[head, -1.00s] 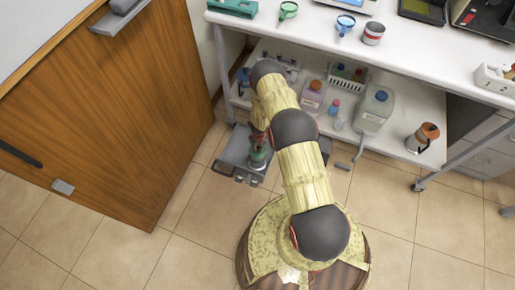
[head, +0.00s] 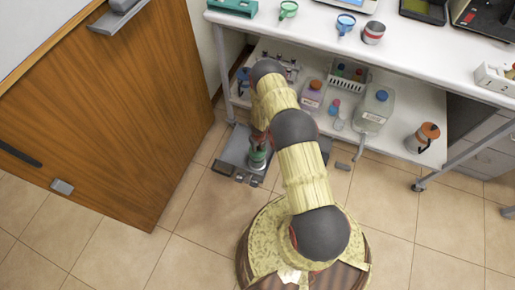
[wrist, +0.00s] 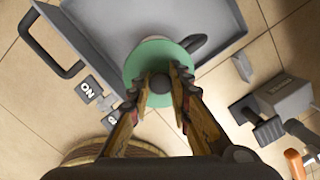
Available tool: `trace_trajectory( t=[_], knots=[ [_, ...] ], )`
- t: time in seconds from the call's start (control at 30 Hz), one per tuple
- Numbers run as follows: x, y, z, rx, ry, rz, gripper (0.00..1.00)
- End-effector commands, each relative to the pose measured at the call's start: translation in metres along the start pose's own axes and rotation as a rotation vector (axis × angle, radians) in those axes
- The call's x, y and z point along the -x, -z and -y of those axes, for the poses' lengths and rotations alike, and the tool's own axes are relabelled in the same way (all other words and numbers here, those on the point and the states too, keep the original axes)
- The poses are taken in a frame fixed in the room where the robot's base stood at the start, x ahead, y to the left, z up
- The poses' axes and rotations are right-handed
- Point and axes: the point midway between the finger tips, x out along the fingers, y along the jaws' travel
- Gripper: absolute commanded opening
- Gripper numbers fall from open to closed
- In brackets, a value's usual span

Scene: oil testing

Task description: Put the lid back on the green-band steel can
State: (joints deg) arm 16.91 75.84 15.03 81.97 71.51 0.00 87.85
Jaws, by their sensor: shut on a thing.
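My gripper (wrist: 160,85) is shut on the dark round knob of a green disc-shaped lid (wrist: 148,55), with one finger on each side. In the head view the green-band steel can (head: 257,158) stands on the grey cart, beneath my wrist. My arm hides part of it. I cannot tell whether the lid touches the can.
The grey cart (wrist: 105,25) has raised edges and a black handle (wrist: 46,45). A wooden door (head: 100,130) stands to the left. A white bench (head: 390,45) at the back has a lower shelf with several bottles and an orange-topped jug (head: 427,133).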

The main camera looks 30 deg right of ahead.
Motion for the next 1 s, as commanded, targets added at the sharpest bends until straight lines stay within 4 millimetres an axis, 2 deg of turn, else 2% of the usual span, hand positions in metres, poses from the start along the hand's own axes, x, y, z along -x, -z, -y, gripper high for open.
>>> trace_trajectory(
  t=[0.47, 0.5, 0.83, 1.0],
  knots=[
    [-0.0004, -0.0001, 0.0, 0.0, 0.0, 0.0, 0.0],
    [-0.0004, -0.0001, 0.0, 0.0, 0.0, 0.0, 0.21],
    [-0.0004, -0.0001, 0.0, 0.0, 0.0, 0.0, 0.4],
    [-0.0004, -0.0001, 0.0, 0.0, 0.0, 0.0, 0.41]
  ],
)
